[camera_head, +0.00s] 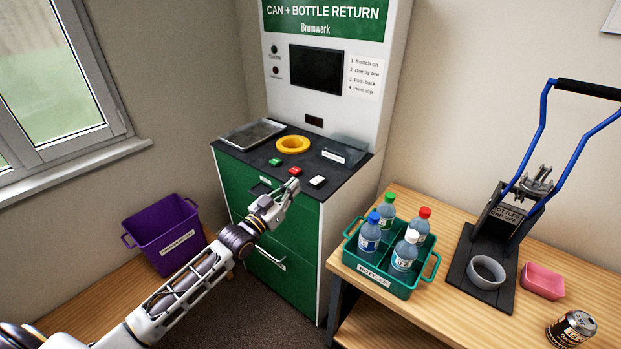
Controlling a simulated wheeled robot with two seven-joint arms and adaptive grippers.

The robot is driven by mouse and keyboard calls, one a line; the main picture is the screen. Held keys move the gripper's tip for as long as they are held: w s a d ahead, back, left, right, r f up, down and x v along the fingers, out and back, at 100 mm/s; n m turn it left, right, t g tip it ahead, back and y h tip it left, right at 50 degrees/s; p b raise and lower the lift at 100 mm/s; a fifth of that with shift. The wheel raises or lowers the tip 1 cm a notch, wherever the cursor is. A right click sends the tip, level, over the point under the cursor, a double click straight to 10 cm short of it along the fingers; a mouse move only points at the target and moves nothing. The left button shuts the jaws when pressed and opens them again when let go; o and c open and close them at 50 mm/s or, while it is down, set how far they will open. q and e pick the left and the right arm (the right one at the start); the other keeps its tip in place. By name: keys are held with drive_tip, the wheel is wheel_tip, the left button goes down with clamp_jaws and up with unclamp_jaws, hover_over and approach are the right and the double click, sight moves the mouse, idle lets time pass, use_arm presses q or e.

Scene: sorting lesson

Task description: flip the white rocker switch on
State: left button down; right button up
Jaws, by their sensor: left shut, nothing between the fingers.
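The white rocker switch (317,182) sits at the front right of the dark top of the green can and bottle return machine (262,209). Its on or off position is too small to tell. My left gripper (293,186) is shut and empty, just left of the white switch and in front of a red switch (295,170). It appears apart from the white switch. A green switch (275,162) lies farther left. My right gripper is not in view.
A yellow ring (292,144) and a metal tray (251,134) are behind the switches. A teal crate of bottles (383,280) and a blue-handled crusher (510,215) stand on the wooden table at right. A purple bin (165,238) is at left.

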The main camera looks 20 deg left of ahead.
use_arm(q)
drive_tip(key=shift+s+d+r, duration=0.15)
drive_tip(key=shift+r, duration=0.25)
idle(0.4)
drive_tip(key=r+p, duration=0.2)
hover_over(317, 181)
drive_tip(key=v, duration=0.2)
drive_tip(key=shift+s+a+r, duration=0.1)
drive_tip(key=shift+a, duration=0.15)
drive_tip(key=shift+f, duration=0.35)
drive_tip(key=shift+s+f, duration=0.2)
drive_tip(key=shift+f, duration=1.45)
drive_tip(key=shift+a, duration=0.1)
